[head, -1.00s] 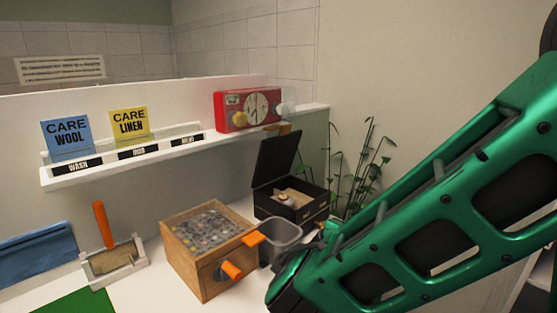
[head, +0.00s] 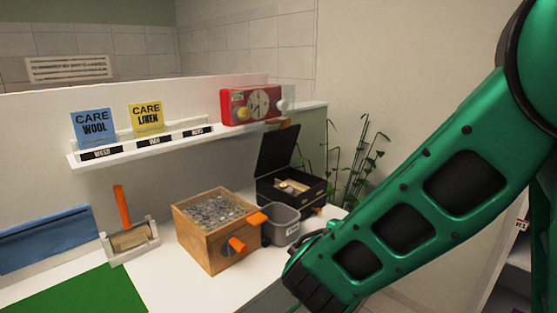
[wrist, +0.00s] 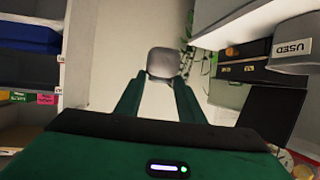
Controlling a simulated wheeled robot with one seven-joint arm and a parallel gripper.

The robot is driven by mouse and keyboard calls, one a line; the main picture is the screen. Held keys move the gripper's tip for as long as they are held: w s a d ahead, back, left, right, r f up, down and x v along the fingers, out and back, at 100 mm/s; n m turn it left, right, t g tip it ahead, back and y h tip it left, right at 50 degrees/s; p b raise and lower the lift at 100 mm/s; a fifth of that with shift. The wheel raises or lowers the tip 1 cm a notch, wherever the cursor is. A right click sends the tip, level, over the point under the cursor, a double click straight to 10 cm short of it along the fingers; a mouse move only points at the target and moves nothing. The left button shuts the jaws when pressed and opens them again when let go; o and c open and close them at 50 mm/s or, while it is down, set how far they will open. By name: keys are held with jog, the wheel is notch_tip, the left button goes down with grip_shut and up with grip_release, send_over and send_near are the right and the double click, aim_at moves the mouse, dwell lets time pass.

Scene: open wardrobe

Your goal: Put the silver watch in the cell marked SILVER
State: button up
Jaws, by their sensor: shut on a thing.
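My gripper (wrist: 161,84) has its two green fingers closed on a rounded silver-grey object, which looks like the silver watch (wrist: 163,62), in the wrist view. The box also shows at upper right in the wrist view (wrist: 245,69), apart from the gripper.
A grey bin (head: 281,226), marked USED in the wrist view (wrist: 288,50), stands beside the box. A wooden box of buttons or coins (head: 213,239) is left of it. A plant (head: 357,165) stands behind. Shelves with blue cloth (wrist: 30,38) are left in the wrist view.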

jog(key=w+d+f+n+y, duration=0.1)
jog(key=w+d+f, duration=0.3)
jog(key=w, duration=0.2)
jog(key=w+d+f+n+t+y, duration=0.1)
jog(key=w+d+f+n+y, duration=0.1)
jog(key=w+f, duration=0.3)
jog(key=shift+w+d+t, duration=0.3)
jog(key=shift+w+d, duration=0.55)
jog(key=shift+w, duration=0.15)
